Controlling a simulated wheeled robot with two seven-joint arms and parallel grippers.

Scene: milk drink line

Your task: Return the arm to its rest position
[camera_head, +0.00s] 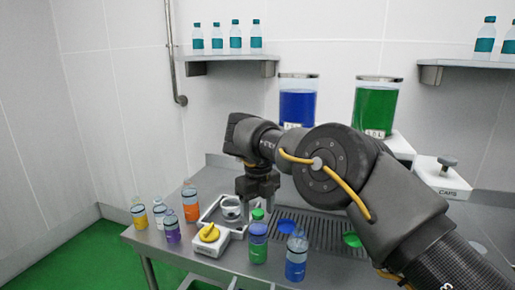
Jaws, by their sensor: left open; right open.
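My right arm (390,195) comes in from the lower right and reaches over the metal table. The gap between fingertips and tray is hard to judge. My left gripper is not in view.
Bottles with orange (190,202), purple (172,226), yellow (159,215) and blue (296,257) contents stand on the metal table (215,183). A yellow-knobbed unit (209,235) is at the front. Blue (298,103) and green (374,107) tanks stand behind the arm. Shelves (230,58) hold more bottles.

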